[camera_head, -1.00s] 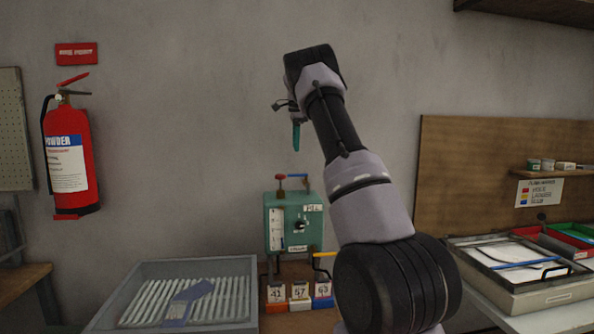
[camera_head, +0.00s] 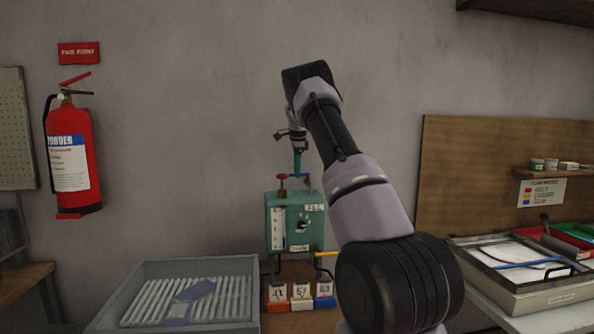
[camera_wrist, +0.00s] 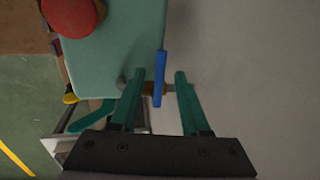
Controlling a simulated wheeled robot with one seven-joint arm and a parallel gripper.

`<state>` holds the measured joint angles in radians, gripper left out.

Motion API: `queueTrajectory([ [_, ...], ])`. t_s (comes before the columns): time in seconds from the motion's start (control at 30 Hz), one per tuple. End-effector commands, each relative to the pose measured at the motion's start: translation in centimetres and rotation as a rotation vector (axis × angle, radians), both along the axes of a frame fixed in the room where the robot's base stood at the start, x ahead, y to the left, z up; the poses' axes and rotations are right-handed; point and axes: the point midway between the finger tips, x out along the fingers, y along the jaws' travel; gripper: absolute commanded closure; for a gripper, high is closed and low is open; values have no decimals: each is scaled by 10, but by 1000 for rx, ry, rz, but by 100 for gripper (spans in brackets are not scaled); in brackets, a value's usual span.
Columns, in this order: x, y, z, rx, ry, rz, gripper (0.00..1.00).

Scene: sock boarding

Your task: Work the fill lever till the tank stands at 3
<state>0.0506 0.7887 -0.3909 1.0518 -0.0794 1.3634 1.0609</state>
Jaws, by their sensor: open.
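The teal tank (camera_head: 312,236) stands on the bench below my arm, with a white gauge strip (camera_head: 278,228) on its left front and a label that seems to read FILL. The gauge level is too small to read. A blue lever (camera_wrist: 160,78) stands on a brass-coloured stem at the tank's edge. My gripper (camera_wrist: 158,92) is open, its two green fingers on either side of the blue lever, with gaps visible. In the head view the fingers (camera_head: 298,162) are just above the tank top.
Orange, white and blue numbered boxes (camera_head: 301,304) stand below the tank, with a yellow-handled pipe (camera_head: 326,254) at its right. A grey ribbed tray (camera_head: 245,268) lies to the left. Framed trays (camera_head: 470,252) are at right. A fire extinguisher (camera_head: 72,160) hangs on the wall.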

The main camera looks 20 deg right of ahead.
Motion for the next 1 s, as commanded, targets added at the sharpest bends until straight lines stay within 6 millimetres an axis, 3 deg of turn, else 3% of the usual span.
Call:
queueTrajectory([
  [0.13, 0, 0, 0, 0, 0, 0, 54],
  [0.2, 0, 0, 0, 0, 0, 0, 81],
  [0.27, 0, 0, 0, 0, 0, 0, 100],
  [1.0, 0, 0, 1, -1, -1, 0, 100],
])
